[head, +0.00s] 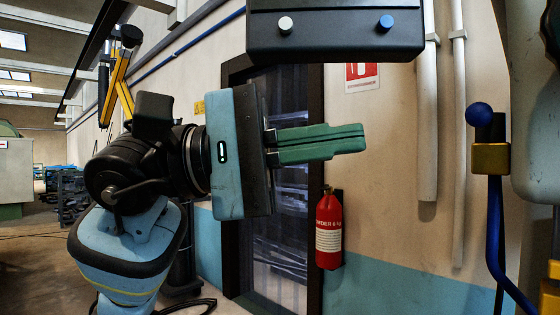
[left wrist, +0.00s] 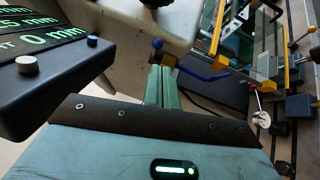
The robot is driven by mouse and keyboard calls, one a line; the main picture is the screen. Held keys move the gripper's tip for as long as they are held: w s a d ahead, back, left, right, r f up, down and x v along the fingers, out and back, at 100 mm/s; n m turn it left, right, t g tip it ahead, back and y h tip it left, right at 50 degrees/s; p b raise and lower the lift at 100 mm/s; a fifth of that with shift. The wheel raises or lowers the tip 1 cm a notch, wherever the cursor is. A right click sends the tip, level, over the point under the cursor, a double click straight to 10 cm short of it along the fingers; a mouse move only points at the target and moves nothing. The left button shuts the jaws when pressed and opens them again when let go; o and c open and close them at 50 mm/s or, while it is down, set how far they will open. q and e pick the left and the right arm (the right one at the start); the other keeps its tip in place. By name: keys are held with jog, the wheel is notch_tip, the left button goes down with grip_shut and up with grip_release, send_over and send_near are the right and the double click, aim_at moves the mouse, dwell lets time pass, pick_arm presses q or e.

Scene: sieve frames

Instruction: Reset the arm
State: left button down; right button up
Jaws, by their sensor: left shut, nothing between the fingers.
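My left gripper (head: 355,138) is in the middle of the head view, at the end of my blue and black left arm. Its two green fingers are shut together, point to the right and hold nothing. The fingers also show in the left wrist view (left wrist: 162,80), beyond the blue gripper body, close together. They are in open air and touch nothing that I can make out. My right gripper is in neither view.
A dark readout box (head: 335,40) with two knobs hangs above the fingers; it also shows in the left wrist view (left wrist: 40,100). A blue lever with a ball (head: 480,114) stands at right. A fire extinguisher (head: 329,232) hangs behind. Yellow-clamped fixtures (left wrist: 285,75) stand right.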

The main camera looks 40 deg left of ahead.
pick_arm(q)
jog(key=s+a, duration=0.2)
jog(key=s, duration=0.1)
jog(key=shift+s+a+f+b, duration=0.25)
jog(key=shift+a+f+b, duration=0.05)
jog(key=shift+a+b, duration=0.1)
